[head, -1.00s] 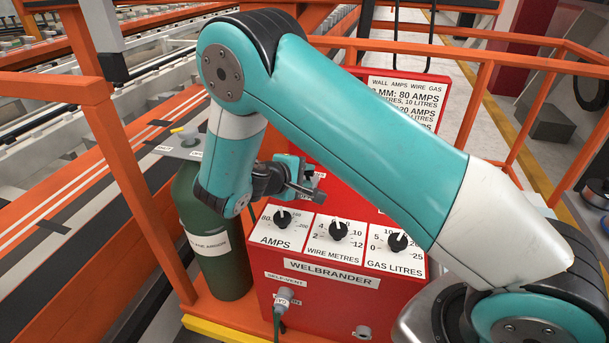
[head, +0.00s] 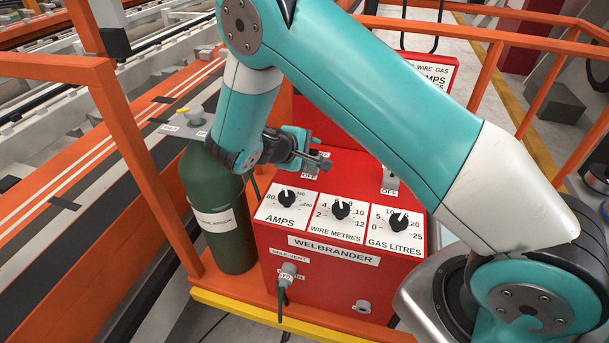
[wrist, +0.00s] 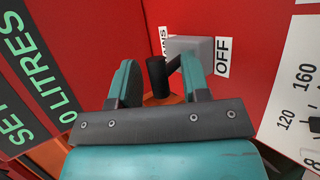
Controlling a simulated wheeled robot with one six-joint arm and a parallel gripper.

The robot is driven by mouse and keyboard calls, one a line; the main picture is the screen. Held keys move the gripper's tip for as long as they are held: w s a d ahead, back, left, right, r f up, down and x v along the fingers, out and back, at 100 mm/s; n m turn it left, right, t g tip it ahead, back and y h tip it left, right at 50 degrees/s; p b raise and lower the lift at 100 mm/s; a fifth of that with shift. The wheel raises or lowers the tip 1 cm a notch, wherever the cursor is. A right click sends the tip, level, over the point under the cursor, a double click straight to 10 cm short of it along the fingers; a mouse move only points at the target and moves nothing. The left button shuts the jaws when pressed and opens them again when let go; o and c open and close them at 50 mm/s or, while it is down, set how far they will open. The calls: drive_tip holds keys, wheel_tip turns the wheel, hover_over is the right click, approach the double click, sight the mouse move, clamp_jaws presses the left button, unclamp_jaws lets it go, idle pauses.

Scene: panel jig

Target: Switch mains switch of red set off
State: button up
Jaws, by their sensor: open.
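The red set (head: 320,275), labelled WELBRANDER, stands on an orange platform. In the wrist view the mains switch is a grey block (wrist: 192,45) with a black lever (wrist: 156,77), between a partly hidden label ending in "INS" and an OFF label (wrist: 223,57). My gripper (wrist: 158,75) is open, with its teal fingers on either side of the lever's end; I cannot tell whether either touches it. In the head view my gripper (head: 318,161) is over the back of the set's top, behind the dials, and largely hides this switch.
Three black dials, AMPS (head: 287,197), WIRE METRES (head: 341,210) and GAS LITRES (head: 398,223), sit in front of my gripper. Another grey switch (head: 391,179) with an OFF label is to the right. A green cylinder (head: 215,225) stands left. Orange rails (head: 120,150) surround the platform.

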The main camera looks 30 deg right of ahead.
drive_tip(key=g+y+p, duration=0.1)
drive_tip(key=d+r+y+p, duration=0.1)
drive_tip(key=p, duration=0.1)
drive_tip(key=shift+w+r+n+g, duration=0.15)
drive_tip(key=shift+w+n+g, duration=0.15)
drive_tip(key=shift+w+g, duration=0.1)
drive_tip(key=g+y+p, duration=0.1)
drive_tip(key=w+d+g+y+p, duration=0.1)
drive_tip(key=n+g+y+p, duration=0.1)
drive_tip(key=shift+w+d+f+y, duration=0.3)
drive_tip(key=shift+d, duration=0.1)
drive_tip(key=shift+w+f+g+y+p, duration=0.15)
drive_tip(key=shift+w+g+y+p, duration=0.15)
drive_tip(key=shift+y, duration=0.2)
drive_tip(key=b+v, duration=0.2)
drive_tip(key=v, duration=1.5)
drive_tip(key=s+a+f+t+y+b, duration=0.1)
drive_tip(key=s+a+y+b, duration=0.2)
drive_tip(key=s, duration=1.1)
drive_tip(key=s+a+f+m+t+y+b, duration=0.1)
drive_tip(key=s+a+y+b, duration=0.3)
drive_tip(key=s+a+b, duration=0.4)
drive_tip(key=shift+s+a+f+t+b, duration=0.45)
drive_tip(key=shift+s+b, duration=0.9)
drive_tip(key=shift+s, duration=2.45)
drive_tip(key=shift+d+f, duration=0.15)
